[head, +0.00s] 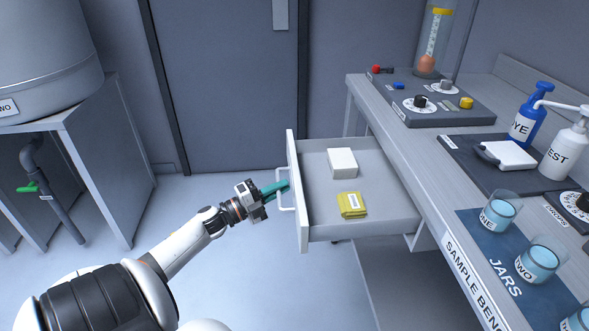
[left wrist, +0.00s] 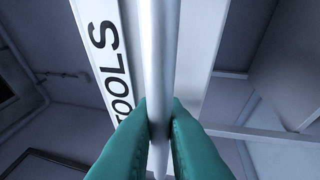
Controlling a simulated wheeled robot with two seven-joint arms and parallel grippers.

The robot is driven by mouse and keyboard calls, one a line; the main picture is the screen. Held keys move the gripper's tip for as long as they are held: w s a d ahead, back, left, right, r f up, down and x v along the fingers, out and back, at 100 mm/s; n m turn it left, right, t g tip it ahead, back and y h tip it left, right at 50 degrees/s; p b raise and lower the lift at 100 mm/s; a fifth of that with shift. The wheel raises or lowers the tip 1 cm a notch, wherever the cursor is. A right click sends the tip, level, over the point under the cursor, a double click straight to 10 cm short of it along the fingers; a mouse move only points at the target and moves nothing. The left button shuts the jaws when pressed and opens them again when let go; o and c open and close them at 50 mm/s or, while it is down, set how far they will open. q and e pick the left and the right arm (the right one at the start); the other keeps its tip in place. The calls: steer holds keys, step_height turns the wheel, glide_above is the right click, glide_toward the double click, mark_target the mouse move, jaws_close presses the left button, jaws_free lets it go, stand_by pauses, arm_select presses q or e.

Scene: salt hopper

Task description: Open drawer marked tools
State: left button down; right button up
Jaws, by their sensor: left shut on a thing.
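The tools drawer (head: 320,211) is pulled out from under the sample bench. It holds a white block (head: 342,162) and a folded yellow cloth (head: 351,204) with a label. My left gripper (head: 284,187) is shut on the drawer's bar handle (head: 286,202). In the left wrist view the green fingertips (left wrist: 158,125) close on both sides of the silver handle bar (left wrist: 158,60). The drawer front (left wrist: 105,55) behind it reads TOOLS, with part of the word hidden by a finger. My right gripper is not in view.
The sample bench (head: 425,190) carries a knob panel (head: 430,105), a blue dye bottle (head: 527,118), a white bottle (head: 565,150) and jars on a blue mat (head: 500,240). A table with a big tank (head: 45,60) stands at left. The floor (head: 240,270) left of the drawer is clear.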

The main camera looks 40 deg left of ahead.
arm_select(q)
steer(key=shift+s+a, duration=0.3)
steer(key=shift+s, duration=0.1)
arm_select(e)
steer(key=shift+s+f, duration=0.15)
arm_select(q)
steer(key=c, duration=1.8)
jaws_free()
steer(key=v, duration=1.2)
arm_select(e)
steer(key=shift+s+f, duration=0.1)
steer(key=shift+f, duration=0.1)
